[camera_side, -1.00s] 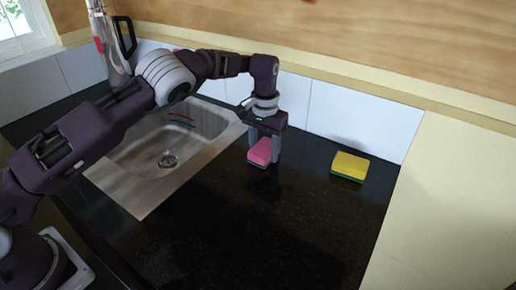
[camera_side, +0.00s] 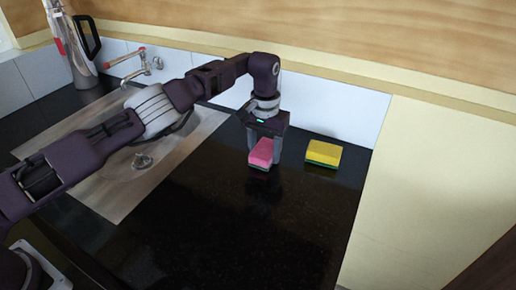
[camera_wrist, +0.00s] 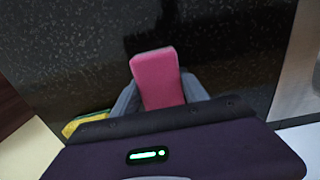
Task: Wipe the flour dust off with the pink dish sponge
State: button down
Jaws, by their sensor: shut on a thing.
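The pink dish sponge (camera_side: 261,152) is between the two grey fingers of my gripper (camera_side: 264,158) in the side view, right of the sink. My gripper is shut on it. In the wrist view the sponge (camera_wrist: 158,78) shows its pink face, with a finger on each side. A dark reflection lies under it in the side view; I cannot tell whether it touches the counter. The black countertop (camera_side: 235,225) shows fine pale specks in the wrist view, and I cannot tell flour dust from the stone's own pattern.
A yellow sponge with a green underside (camera_side: 323,153) lies right of my gripper. The steel sink (camera_side: 190,140) and red-handled tap (camera_side: 140,62) are to the left. White tiles (camera_side: 345,118) line the back. A cream surface (camera_side: 420,190) bounds the right. The front counter is clear.

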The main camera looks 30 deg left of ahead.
aim_at(232, 149)
jog(key=shift+s+d, duration=0.2)
jog(key=shift+d, duration=0.3)
jog(key=shift+w+a, duration=0.25)
jog(key=shift+a, duration=0.7)
jog(key=shift+s+a, duration=0.3)
jog(key=shift+a, duration=4.1)
jog(key=shift+a+r, duration=0.1)
jog(key=shift+a, duration=0.05)
notch_tip(232, 149, up, 8)
